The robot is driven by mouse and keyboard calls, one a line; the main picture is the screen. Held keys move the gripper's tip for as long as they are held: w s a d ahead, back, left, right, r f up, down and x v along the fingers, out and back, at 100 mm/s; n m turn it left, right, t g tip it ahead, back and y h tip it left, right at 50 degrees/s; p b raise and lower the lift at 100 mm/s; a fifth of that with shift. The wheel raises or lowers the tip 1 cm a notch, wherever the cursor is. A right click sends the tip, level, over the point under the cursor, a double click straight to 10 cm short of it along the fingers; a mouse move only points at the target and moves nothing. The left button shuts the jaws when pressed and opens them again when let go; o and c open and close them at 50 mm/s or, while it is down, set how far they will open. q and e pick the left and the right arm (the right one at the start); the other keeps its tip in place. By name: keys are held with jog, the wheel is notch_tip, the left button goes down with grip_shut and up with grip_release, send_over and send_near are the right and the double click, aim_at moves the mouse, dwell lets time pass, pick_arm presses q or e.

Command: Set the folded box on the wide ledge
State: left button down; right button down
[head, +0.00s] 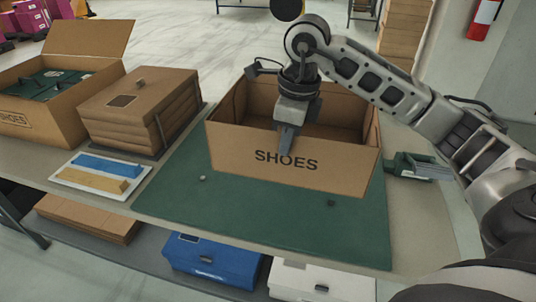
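An open, set-up cardboard box (240,150) with "SHOES" printed on its front wall is at the green mat (290,225). I cannot tell whether its base touches the mat. My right gripper (287,143) comes down from above at the middle of the box's front wall. One finger shows in front of the wall, over its top edge. The other finger is hidden, so I cannot tell whether the grip is closed. My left gripper is out of view. I cannot tell which surface is the wide ledge; a lower shelf (150,262) runs under the bench.
Left of the mat are a brown stack (125,115), another open shoe box (50,115) and a white tray (70,180) with blue and yellow blocks. A dark green device (410,165) lies right. Blue (212,258) and white (320,285) boxes stand below.

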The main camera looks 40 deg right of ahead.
jog(key=w, duration=0.1)
jog(key=w+f, duration=0.1)
jog(key=w, duration=0.2)
jog(key=shift+w+d+f+p, duration=0.25)
jog(key=shift+f+p, duration=0.05)
jog(key=shift+f, duration=0.05)
jog(key=w+f, duration=0.1)
jog(key=f, duration=0.1)
jog(key=w+f, duration=0.1)
jog(key=w, duration=0.1)
jog(key=w+d+f, duration=0.1)
jog(key=w+f, duration=0.1)
jog(key=shift+f, duration=0.55)
jog(key=shift+w+f+p, duration=0.2)
jog(key=shift+f+p, duration=0.1)
jog(key=shift+f, duration=1.55)
jog(key=c, duration=1.6)
grip_release()
jog(key=shift+c, duration=0.2)
jog(key=shift+r, duration=0.1)
